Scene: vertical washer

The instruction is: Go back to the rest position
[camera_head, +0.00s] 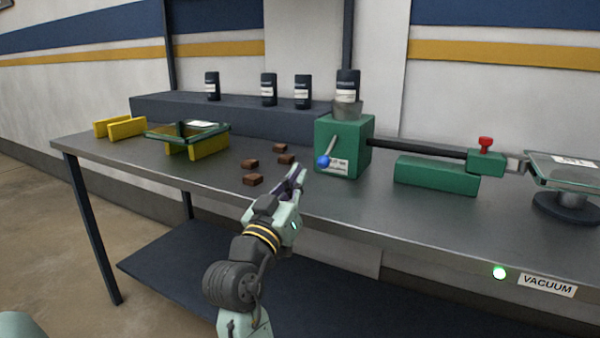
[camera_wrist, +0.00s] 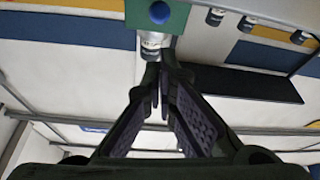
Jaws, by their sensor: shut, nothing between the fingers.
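My gripper (camera_head: 297,183) is shut and empty. In the head view it is at the front edge of the metal table, left of the green machine block and in front of the brown pieces. In the wrist view its two dark fingers (camera_wrist: 165,90) come together at the middle. The green block (camera_head: 344,146) has a lever with a blue ball knob (camera_head: 323,162); the knob also shows at the top of the wrist view (camera_wrist: 159,12). The gripper is apart from the knob in the head view.
Several brown blocks (camera_head: 253,180) lie on the table (camera_head: 130,158). A glass-topped tray (camera_head: 187,130) rests on yellow blocks at the left. Black canisters (camera_head: 269,90) stand on a dark shelf. A green arm (camera_head: 487,162) and glass plate (camera_head: 565,170) are at the right.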

